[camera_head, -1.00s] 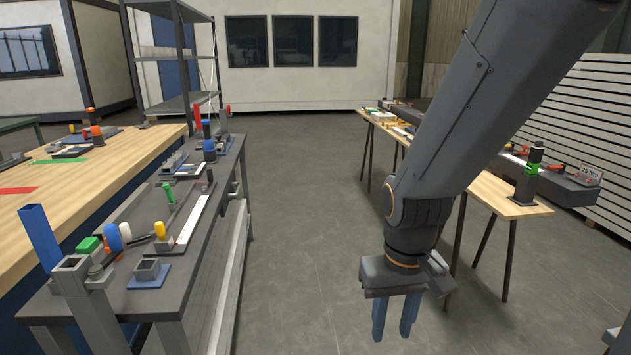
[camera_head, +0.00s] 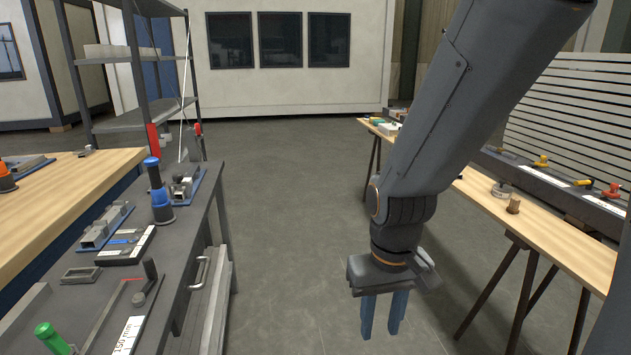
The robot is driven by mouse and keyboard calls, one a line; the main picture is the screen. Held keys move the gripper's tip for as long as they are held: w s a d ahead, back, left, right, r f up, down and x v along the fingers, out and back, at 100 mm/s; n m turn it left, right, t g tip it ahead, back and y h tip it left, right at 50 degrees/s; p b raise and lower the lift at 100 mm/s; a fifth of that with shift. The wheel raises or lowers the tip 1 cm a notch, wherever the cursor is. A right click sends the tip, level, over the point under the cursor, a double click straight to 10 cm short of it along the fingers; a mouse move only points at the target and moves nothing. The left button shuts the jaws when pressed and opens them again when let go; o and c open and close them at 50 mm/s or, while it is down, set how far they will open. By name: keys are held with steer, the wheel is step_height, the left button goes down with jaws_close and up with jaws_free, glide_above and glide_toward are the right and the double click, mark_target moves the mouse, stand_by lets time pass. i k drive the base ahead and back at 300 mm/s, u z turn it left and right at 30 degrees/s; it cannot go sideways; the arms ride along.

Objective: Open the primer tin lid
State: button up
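My gripper (camera_head: 383,322) hangs in the middle right of the head view, pointing down over the bare floor. Its two blue fingers are apart with nothing between them. A small round pale tin (camera_head: 501,190) stands on the wooden table (camera_head: 545,224) at the right, well to the right of and beyond my gripper. It may be the primer tin; it is too small to tell, and I cannot make out its lid. A short brown cylinder (camera_head: 514,205) stands just beside it.
A dark grey bench (camera_head: 190,243) at the left carries blue-based fixtures, a blue-topped post (camera_head: 156,188) and a green-capped part (camera_head: 52,338). A grey shelf rack (camera_head: 140,118) stands behind it. The floor (camera_head: 290,220) between the bench and the right table is clear.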

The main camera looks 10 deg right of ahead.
mark_target(502, 187)
steer(key=i, duration=2.35)
steer(key=z, duration=3.5)
